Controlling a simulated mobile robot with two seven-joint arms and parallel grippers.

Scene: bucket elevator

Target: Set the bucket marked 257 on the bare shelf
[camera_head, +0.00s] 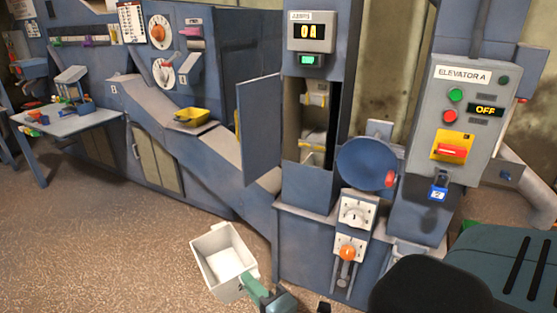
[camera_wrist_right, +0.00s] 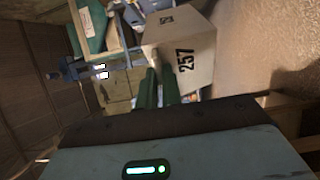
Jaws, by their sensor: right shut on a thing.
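The bucket marked 257 (camera_head: 222,265) is white, square and open at the top, and it looks empty. In the head view it is at the bottom, left of centre, slightly tilted. The number 257 shows on its side in the right wrist view (camera_wrist_right: 197,45). My right gripper (camera_head: 254,287) is shut on the bucket at its near right edge. Its green fingers (camera_wrist_right: 162,88) meet the bucket in the wrist view; the exact grip is partly hidden. I cannot tell which surface is the bare shelf. My left gripper is not in view.
A tall cabinet opening (camera_head: 314,125) holds pale buckets, its blue door (camera_head: 258,132) swung open. A yellow tray (camera_head: 192,117) sits on the sloping chute. The Elevator A panel (camera_head: 462,115) reads OFF. A side table (camera_head: 75,124) carries small items. Brown floor (camera_head: 100,240) is clear at left.

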